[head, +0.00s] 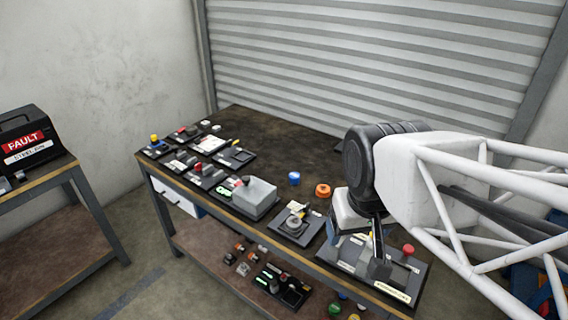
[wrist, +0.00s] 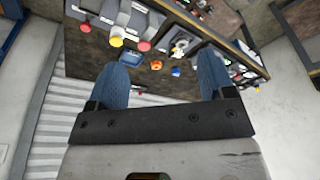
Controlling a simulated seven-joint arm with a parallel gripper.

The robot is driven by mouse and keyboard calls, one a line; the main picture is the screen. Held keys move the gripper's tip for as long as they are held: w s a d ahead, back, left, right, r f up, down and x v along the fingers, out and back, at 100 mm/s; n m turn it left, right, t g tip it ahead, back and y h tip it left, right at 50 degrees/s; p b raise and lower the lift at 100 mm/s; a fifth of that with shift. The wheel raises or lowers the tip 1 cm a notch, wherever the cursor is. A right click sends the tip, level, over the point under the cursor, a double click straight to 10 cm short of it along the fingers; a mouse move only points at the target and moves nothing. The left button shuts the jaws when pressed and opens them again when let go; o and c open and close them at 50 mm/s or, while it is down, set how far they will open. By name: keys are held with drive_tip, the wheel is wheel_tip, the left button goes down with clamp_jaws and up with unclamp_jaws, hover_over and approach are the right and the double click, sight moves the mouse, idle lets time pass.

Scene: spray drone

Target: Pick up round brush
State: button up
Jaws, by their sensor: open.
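I cannot pick out the round brush for certain in either view. A grey round piece (head: 293,223) sits on a black tray on the dark workbench (head: 290,150); it also shows in the wrist view (wrist: 180,48), but its kind is too small to tell. My gripper (head: 334,231) is above the bench's right part, over a tray with a red knob, and partly hides that tray. In the wrist view my gripper (wrist: 163,68) has its two blue fingers wide apart, with nothing held between them.
A grey box (head: 254,198) and several trays fill the bench's front and left. A lower shelf holds small parts. A black FAULT case (head: 30,138) stands on another table. The bench's back middle is clear.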

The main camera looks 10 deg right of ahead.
drive_tip(key=w+r+m, duration=0.1)
drive_tip(key=w+m, duration=0.3)
drive_tip(key=w, duration=1.1)
drive_tip(key=m+g, duration=0.3)
drive_tip(key=m, duration=0.9)
hover_over(294, 174)
drive_tip(key=f, duration=2.4)
drive_tip(key=shift+s+f, duration=0.25)
drive_tip(key=shift+s, duration=0.15)
drive_tip(key=shift+w+f+m, duration=0.3)
drive_tip(key=shift+f, duration=0.15)
drive_tip(key=shift+f, duration=1.3)
